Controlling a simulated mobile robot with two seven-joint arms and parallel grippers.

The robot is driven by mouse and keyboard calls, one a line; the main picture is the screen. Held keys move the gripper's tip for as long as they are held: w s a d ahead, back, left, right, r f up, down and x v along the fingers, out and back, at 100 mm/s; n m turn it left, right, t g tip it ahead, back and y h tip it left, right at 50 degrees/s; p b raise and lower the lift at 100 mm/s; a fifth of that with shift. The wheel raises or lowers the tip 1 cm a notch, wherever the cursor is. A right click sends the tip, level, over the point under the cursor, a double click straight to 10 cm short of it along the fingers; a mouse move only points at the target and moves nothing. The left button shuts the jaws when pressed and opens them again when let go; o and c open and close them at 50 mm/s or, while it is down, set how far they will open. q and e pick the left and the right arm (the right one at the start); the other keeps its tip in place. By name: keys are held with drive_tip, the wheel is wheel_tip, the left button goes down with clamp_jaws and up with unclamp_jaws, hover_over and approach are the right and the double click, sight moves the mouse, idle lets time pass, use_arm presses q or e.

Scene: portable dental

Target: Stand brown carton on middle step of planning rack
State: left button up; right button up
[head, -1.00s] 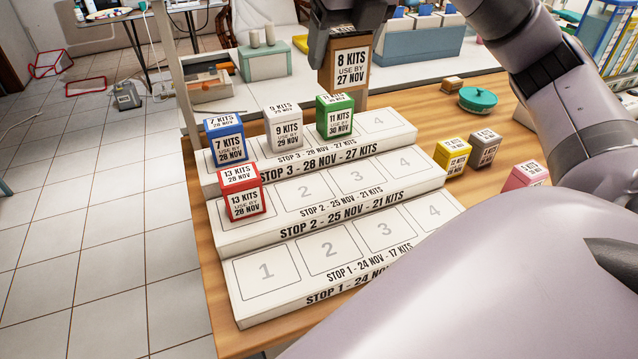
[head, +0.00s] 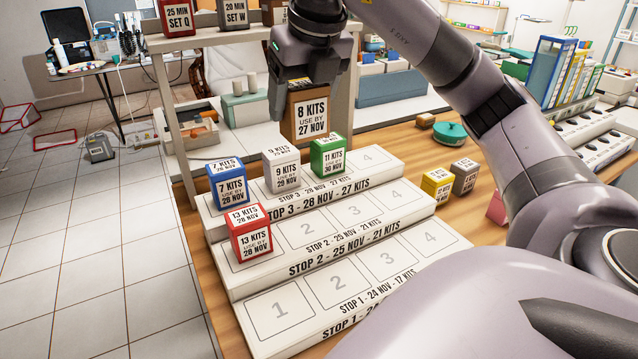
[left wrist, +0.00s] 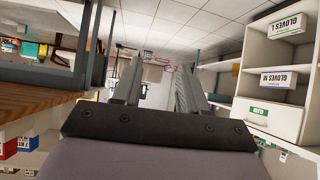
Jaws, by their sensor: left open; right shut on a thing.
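The brown carton (head: 310,116), labelled 8 KITS, use by 27 NOV, is upright in my right gripper (head: 308,88). It is behind the green carton, at the back of the planning rack (head: 330,262); whether it touches anything is unclear. The rack's middle step (head: 356,212), marked STOP 2, has a red carton (head: 250,233) on its first slot; slots 2, 3 and 4 are bare. The top step holds a blue carton (head: 228,184), a white carton (head: 282,170) and a green carton (head: 328,156). My left gripper (left wrist: 155,78) is open and empty in the left wrist view.
A yellow carton (head: 437,186) and a grey carton (head: 464,177) stand on the wooden table right of the rack, near a teal round pot (head: 449,134). An overhead shelf (head: 205,37) with cartons rises behind the rack. The bottom step is empty.

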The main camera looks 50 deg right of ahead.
wheel_tip(320, 180, down, 19)
drive_tip(key=b, duration=0.3)
drive_tip(key=shift+r, duration=0.1)
use_arm(q)
drive_tip(key=shift+w+d+f, duration=0.15)
drive_tip(key=shift+d+f, duration=0.1)
drive_tip(key=shift+f, duration=0.3)
drive_tip(key=shift+w+d+f, duration=0.15)
drive_tip(key=shift+d+f, duration=0.05)
drive_tip(key=shift+f, duration=0.3)
use_arm(e)
drive_tip(key=shift+f, duration=0.2)
drive_tip(key=shift+f+b, duration=0.2)
drive_tip(key=shift+b, duration=0.15)
drive_tip(key=o, duration=1.1)
drive_tip(key=shift+c, duration=0.2)
use_arm(q)
drive_tip(key=shift+f, duration=0.1)
use_arm(e)
drive_tip(key=shift+r, duration=0.1)
